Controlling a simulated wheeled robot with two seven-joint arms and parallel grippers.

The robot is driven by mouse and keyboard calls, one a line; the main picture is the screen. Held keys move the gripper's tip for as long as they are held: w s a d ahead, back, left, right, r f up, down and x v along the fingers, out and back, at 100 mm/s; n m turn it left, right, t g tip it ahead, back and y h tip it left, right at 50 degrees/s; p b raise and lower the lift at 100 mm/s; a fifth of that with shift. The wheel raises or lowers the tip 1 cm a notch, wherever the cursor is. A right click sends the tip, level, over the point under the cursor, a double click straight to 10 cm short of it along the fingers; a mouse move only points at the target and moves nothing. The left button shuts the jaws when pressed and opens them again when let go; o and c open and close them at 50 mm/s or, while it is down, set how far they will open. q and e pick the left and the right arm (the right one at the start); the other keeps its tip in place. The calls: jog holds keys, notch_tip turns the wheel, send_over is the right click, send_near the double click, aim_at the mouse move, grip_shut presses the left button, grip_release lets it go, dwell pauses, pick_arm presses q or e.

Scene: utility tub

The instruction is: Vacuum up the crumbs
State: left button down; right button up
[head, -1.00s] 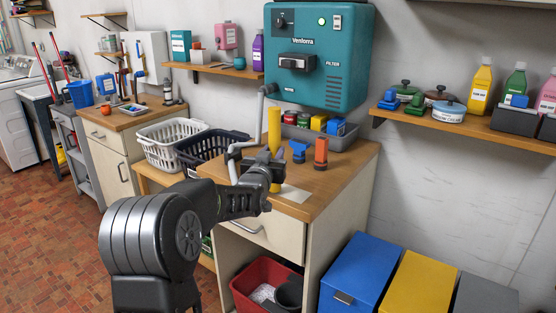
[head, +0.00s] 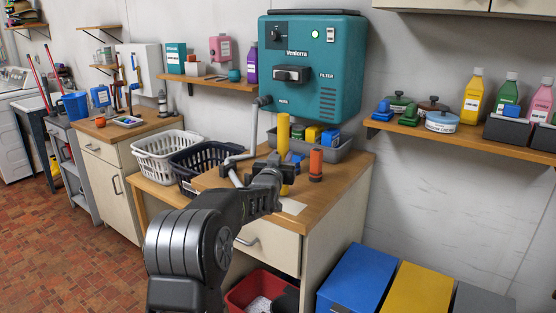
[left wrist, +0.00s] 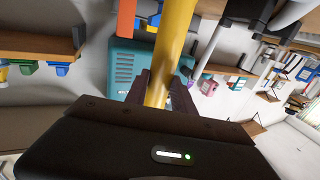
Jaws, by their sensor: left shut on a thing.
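My left gripper (head: 272,178) is shut on an upright yellow tube (head: 283,134) above the wooden counter. The tube also shows between the fingers in the left wrist view (left wrist: 172,45). The teal wall unit (head: 312,66), with a lit green light, is behind it. A grey hose (head: 253,132) hangs from the unit's lower left and passes behind my gripper; I cannot tell whether it joins the tube. An orange nozzle-like piece (head: 316,165) stands on the counter right of the gripper, with a blue piece (head: 295,160) partly hidden behind. I cannot make out crumbs. My right gripper is out of view.
A pale flat patch (head: 292,207) lies near the counter's front edge. A grey tray (head: 337,147) of small containers stands at the counter's back. White (head: 160,158) and dark (head: 200,170) baskets sit to the left. Blue (head: 352,278) and yellow (head: 408,288) bins stand below right.

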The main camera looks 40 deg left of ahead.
pick_arm(q)
jog(key=shift+w+p, duration=0.9)
jog(key=shift+w, duration=2.4)
jog(key=shift+s+r+p, duration=0.1)
jog(key=shift+r+p, duration=1.1)
jog(key=shift+r, duration=1.75)
